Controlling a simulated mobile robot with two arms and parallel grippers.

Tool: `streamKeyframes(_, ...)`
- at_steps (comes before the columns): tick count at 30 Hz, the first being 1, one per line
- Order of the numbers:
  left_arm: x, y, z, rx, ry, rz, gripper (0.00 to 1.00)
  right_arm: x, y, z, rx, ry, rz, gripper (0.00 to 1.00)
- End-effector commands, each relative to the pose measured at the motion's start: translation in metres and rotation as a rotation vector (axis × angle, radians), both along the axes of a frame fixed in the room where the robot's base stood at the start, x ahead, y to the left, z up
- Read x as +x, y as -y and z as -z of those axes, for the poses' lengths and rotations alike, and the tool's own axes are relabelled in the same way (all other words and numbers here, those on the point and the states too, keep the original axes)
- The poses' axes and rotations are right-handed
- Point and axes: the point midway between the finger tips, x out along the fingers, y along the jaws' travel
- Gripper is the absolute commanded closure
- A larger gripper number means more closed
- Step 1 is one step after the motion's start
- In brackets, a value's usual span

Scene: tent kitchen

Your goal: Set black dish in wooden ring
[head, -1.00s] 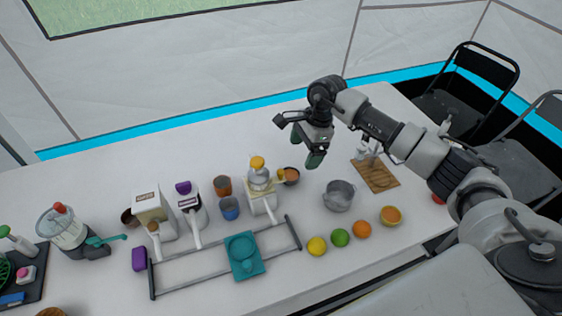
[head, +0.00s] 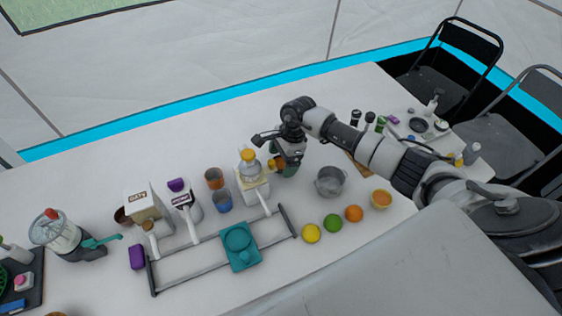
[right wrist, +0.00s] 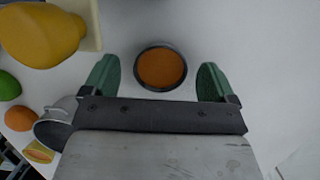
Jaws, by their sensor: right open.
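A small black dish (right wrist: 144,85) with a flat orange-brown filling shows in the right wrist view. It sits on the white table between the two green fingers of my right gripper (right wrist: 162,82), touching neither. That gripper is open and empty. In the head view my right gripper (head: 286,166) is low over the table, just right of the white dispenser with the yellow top, and mostly hides the dish. I cannot pick out a wooden ring with certainty. My left gripper is not in view.
A metal pot (head: 331,181) stands right of the gripper. The white dispenser (head: 252,182) is close on the left. The table behind is clear.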

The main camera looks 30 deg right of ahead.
Motion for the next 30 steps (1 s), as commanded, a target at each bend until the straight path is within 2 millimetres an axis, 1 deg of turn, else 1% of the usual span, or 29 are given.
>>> streamKeyframes(3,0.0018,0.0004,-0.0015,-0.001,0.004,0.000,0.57,0.0000,-0.0023,0.0066,0.001,0.000,0.000,0.12)
streamKeyframes(9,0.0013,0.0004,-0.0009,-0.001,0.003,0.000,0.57,0.0001,-0.0019,0.0073,0.000,0.001,0.000,0.12)
streamKeyframes(11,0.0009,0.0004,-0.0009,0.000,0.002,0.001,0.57,0.0001,-0.0019,0.0072,0.000,0.001,0.000,0.21)
streamKeyframes(18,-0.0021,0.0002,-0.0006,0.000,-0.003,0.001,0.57,0.0002,-0.0018,0.0069,0.000,0.001,0.000,0.58)
streamKeyframes(21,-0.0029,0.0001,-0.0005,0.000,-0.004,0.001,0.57,0.0004,-0.0018,0.0066,0.001,0.001,0.000,0.71)
streamKeyframes(26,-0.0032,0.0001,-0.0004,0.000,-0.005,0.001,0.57,0.0004,-0.0017,0.0064,0.001,0.001,0.000,0.71)
streamKeyframes(30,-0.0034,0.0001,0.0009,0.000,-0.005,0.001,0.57,0.0008,-0.0016,0.0022,0.000,0.002,0.000,0.71)
